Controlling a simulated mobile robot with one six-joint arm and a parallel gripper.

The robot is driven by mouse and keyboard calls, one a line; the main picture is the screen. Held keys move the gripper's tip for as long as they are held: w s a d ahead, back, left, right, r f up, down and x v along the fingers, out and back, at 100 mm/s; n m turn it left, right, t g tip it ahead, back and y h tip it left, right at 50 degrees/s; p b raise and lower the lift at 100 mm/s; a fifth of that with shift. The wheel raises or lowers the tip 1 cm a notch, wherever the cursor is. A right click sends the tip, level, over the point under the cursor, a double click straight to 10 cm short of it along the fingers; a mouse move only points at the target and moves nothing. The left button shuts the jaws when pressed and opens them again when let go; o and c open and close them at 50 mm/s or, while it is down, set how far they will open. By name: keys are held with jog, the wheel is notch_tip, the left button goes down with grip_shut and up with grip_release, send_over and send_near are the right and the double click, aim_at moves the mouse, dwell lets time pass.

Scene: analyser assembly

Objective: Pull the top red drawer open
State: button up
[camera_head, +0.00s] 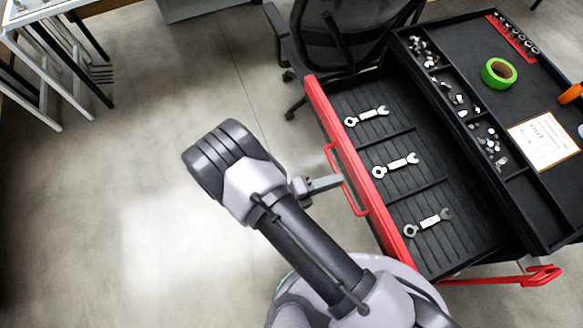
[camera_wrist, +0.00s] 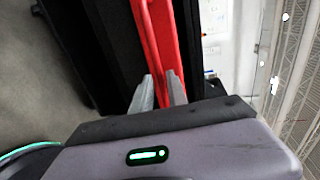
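The top red drawer (camera_head: 352,172) stands pulled far out from the black cart in the head view. Its red front faces left, and its black inside shows three wrenches (camera_head: 395,166) in separate compartments. A red bar handle (camera_head: 348,185) runs along its front. My gripper (camera_head: 338,181) is at the handle, its fingers reaching it from the left. In the wrist view, the two grey fingers (camera_wrist: 160,84) stand on either side of a red bar (camera_wrist: 151,40) and appear shut on it. The exact contact at the fingertips is partly hidden.
The cart top (camera_head: 480,50) holds small parts in bins, green tape (camera_head: 498,73) and a paper sheet (camera_head: 543,140). Another red handle (camera_head: 520,277) shows at the lower right. A black office chair (camera_head: 345,35) stands close behind the drawer.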

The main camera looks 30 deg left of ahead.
jog(key=p+v, duration=0.2)
jog(key=v, duration=1.2)
jog(key=shift+s+a, duration=0.15)
jog(key=shift+s, duration=0.15)
